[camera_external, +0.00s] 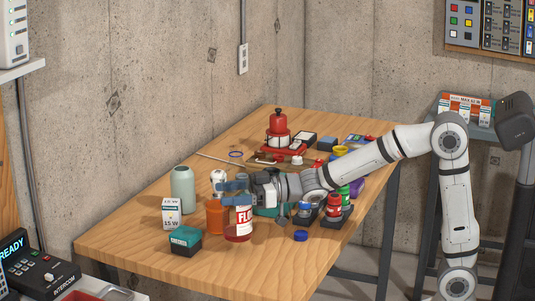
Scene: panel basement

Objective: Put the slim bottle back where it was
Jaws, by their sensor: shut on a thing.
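My gripper (228,192) reaches left over the middle of the table, its blue fingers shut on a bottle. The held bottle is mostly hidden by the fingers, so I cannot tell which one it is. A small white object (218,177) shows just beyond the fingertips.
On the wooden table (140,240), a white "15 W" box (171,213) and a teal-topped box (185,240) are in front. A blue lid (300,236) lies at right. The front left edge is clear.

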